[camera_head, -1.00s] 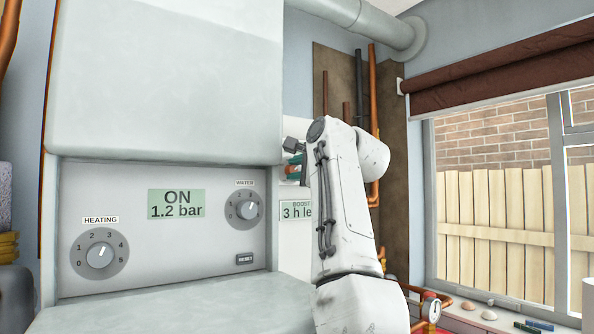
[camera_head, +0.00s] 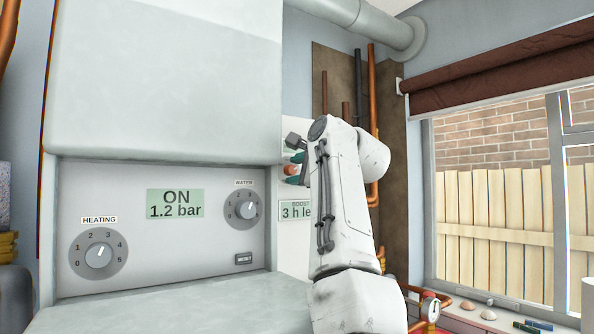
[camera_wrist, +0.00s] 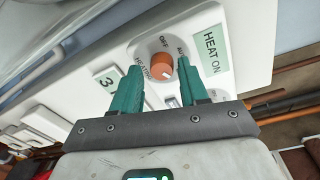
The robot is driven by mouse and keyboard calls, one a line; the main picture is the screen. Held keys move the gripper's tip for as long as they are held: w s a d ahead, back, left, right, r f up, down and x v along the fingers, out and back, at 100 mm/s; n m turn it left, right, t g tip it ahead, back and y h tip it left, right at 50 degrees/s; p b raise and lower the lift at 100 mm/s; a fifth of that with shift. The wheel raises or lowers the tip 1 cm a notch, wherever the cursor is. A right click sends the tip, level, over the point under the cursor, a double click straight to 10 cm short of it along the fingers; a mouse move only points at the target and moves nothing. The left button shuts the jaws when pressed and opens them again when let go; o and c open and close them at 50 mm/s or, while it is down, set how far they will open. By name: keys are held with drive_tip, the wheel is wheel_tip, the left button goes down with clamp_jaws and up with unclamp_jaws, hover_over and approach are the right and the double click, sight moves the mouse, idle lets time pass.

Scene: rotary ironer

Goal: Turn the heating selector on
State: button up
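The heating selector is an orange round knob (camera_wrist: 162,65) on a white control panel (camera_wrist: 205,18) in the wrist view. Its pale mark points toward the lower right of the picture. "OFF", a partly hidden "AU..." and "HEATING" are printed around it. A green display (camera_wrist: 211,50) beside it reads "HEAT ON". My gripper (camera_wrist: 159,66) is open, its two green fingers on either side of the knob with gaps showing. Contact and depth cannot be told. In the head view my gripper (camera_head: 294,172) is small and partly hidden by my arm.
A boiler (camera_head: 165,80) with a heating dial (camera_head: 98,255) and a water dial (camera_head: 243,209) stands at the left in the head view. Copper pipes (camera_head: 373,120) run behind my arm. A window (camera_head: 500,220) is at the right.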

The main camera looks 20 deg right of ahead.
drive_tip(key=shift+o, duration=0.7)
drive_tip(key=shift+r, duration=0.1)
drive_tip(key=b+v, duration=0.5)
drive_tip(key=v, duration=0.5)
drive_tip(key=shift+s, duration=0.4)
